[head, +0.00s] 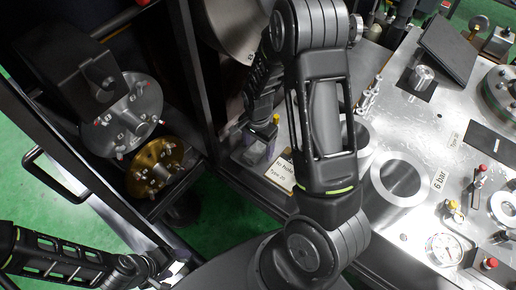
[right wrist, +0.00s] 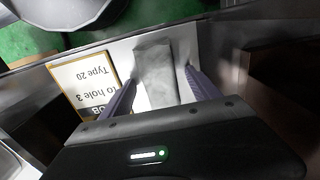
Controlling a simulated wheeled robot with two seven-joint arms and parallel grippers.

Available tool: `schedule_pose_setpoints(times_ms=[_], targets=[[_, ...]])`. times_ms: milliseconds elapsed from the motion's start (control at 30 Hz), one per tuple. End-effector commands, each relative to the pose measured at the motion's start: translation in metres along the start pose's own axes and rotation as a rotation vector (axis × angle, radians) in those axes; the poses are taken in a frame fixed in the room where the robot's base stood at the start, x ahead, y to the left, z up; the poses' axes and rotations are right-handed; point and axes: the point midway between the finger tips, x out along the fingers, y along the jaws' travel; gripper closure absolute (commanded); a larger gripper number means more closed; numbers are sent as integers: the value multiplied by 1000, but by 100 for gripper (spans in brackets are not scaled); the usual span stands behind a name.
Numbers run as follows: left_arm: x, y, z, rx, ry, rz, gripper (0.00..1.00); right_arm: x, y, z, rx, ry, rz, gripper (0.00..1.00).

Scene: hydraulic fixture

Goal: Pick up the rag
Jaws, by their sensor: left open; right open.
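The grey rag (right wrist: 156,72) lies folded in a narrow strip on a light metal surface in the right wrist view. My right gripper (right wrist: 160,78) is open, with one purple finger on each side of the rag. Gaps show between the fingers and the cloth, and the near end of the rag is hidden by the gripper body. In the head view my right gripper (head: 259,150) is low beside the sign, and the rag is hard to make out there. My left gripper (head: 178,272) is at the bottom left of the head view, open and away from the rag.
A sign (right wrist: 86,84) reading "To hole 3 Type 20" lies beside the rag. A dark frame post (head: 196,70) stands to the left. Flanged discs, one silver (head: 122,125) and one gold (head: 150,180), are on the left shelf. The metal bench (head: 420,130) with cylinders and gauges is right.

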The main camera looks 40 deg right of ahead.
Motion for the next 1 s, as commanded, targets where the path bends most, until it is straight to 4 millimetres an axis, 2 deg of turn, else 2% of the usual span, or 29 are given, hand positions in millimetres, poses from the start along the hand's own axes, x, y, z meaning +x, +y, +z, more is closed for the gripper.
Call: schedule_pose_setpoints(times_ms=[167,1000], targets=[[0,0,0,0,0,0,34,0,0,0,0,0,0,30],[0,0,0,0,0,0,34,0,0,0,0,0,0,99]])
